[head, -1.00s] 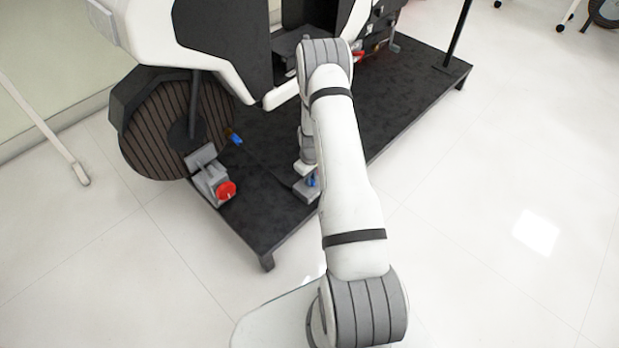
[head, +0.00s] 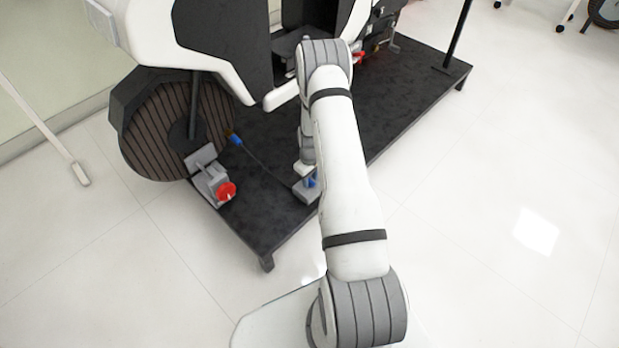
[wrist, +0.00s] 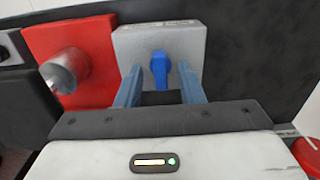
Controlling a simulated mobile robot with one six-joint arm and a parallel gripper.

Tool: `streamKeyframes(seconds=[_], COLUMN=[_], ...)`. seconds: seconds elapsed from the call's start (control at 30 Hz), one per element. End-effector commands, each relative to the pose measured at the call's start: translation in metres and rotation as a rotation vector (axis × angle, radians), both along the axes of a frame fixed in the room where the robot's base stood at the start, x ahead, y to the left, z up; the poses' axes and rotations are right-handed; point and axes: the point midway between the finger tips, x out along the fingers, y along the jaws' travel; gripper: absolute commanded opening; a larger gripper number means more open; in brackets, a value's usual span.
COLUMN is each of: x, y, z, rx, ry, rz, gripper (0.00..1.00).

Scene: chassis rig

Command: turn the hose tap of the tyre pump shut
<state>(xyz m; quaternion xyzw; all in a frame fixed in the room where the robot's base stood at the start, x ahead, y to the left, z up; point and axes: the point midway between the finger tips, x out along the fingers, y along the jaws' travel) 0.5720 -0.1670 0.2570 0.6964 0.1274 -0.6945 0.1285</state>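In the wrist view a blue tap lever (wrist: 159,68) sits on a grey block (wrist: 190,42). Its handle points down in the picture, towards my gripper (wrist: 160,82). My gripper is open, with one finger on each side of the lever and a visible gap on both sides. In the head view a small blue part (head: 311,180) shows on a grey block (head: 304,194) on the platform, close to the end of my arm. My gripper's fingers cannot be made out there. A thin dark hose (head: 262,160) runs from that block to a blue end piece (head: 236,139) by the wheel.
A red block (wrist: 95,42) with a round metal knob (wrist: 70,70) stands left of the grey block. A grey stand with a red knob (head: 226,191) is at the platform's left. A dark wheel (head: 165,135) and white bodywork (head: 225,50) stand behind. The front floor is clear.

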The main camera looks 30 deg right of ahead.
Motion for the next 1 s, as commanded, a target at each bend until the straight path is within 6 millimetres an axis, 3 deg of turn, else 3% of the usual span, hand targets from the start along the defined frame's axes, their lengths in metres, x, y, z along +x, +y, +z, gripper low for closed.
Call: streamKeyframes(seconds=[0.17, 0.53, 1.0], x=[0.0, -0.001, -0.001], y=[0.0, 0.0, 0.0], z=[0.013, 0.071, 0.078], rx=[0.0, -0.001, 0.0], ry=[0.001, -0.001, 0.0], rz=[0.0, 0.0, 0.001], gripper=[0.35, 0.35, 0.35])
